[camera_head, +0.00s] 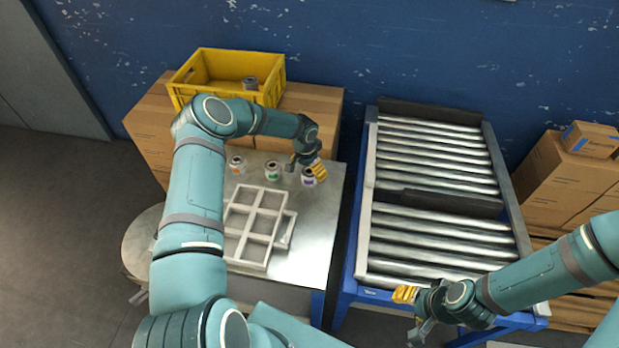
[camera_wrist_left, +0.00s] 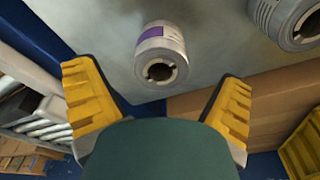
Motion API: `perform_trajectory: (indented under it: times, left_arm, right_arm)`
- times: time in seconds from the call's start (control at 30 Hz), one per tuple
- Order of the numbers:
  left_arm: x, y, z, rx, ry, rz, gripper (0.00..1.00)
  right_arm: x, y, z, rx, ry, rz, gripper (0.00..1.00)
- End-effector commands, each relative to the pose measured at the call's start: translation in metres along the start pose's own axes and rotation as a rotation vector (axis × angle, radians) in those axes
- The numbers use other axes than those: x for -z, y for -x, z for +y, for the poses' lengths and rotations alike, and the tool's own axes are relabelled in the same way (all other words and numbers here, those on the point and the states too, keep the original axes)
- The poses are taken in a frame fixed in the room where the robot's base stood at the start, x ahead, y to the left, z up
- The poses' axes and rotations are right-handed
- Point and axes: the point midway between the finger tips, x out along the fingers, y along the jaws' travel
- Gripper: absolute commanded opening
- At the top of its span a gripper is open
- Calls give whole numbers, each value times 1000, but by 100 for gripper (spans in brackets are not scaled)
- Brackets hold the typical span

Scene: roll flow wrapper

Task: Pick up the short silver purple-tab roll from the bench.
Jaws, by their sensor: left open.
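The short silver roll with a purple tab (camera_head: 308,178) stands on the metal bench (camera_head: 312,232), near its right edge. In the left wrist view the same roll (camera_wrist_left: 160,55) shows its purple label and dark core hole, ahead of and between the spread fingers. My left gripper (camera_head: 306,166) is open at the roll, its fingers apart; the wrist view shows no finger touching it. My right gripper (camera_head: 411,313) is open and empty, low at the front of the roller conveyor.
An orange-marked roll (camera_head: 237,165) and a green-marked roll (camera_head: 273,171) stand to the left on the bench. A white divided tray (camera_head: 250,228) lies in front. A yellow crate (camera_head: 228,98) holding a grey roll sits behind on cartons. A roller conveyor (camera_head: 440,235) stands to the right.

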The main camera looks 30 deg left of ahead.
Motion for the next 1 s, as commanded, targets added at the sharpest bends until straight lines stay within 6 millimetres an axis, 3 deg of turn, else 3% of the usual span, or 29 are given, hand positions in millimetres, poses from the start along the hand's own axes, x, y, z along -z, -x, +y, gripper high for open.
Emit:
perform_trajectory:
  times: [0.13,0.43,0.47,0.67,0.7,1.0]
  left_arm:
    - [0,-19,0,-1,1,0,96]
    - [0,-22,0,1,0,1,96]
    - [0,-22,0,1,0,1,90]
    - [0,-22,0,0,0,0,19]
    - [0,-22,0,0,0,0,15]
    - [1,-20,0,1,-1,2,14]
  right_arm:
    - [-1,-3,1,0,1,-2,47]
    - [-1,-3,1,0,1,-3,47]
    - [-1,-3,1,0,1,-3,47]
    - [-1,-3,1,0,1,-3,47]
    - [-1,-3,1,0,1,-3,47]
    - [-1,-3,1,0,1,-2,47]
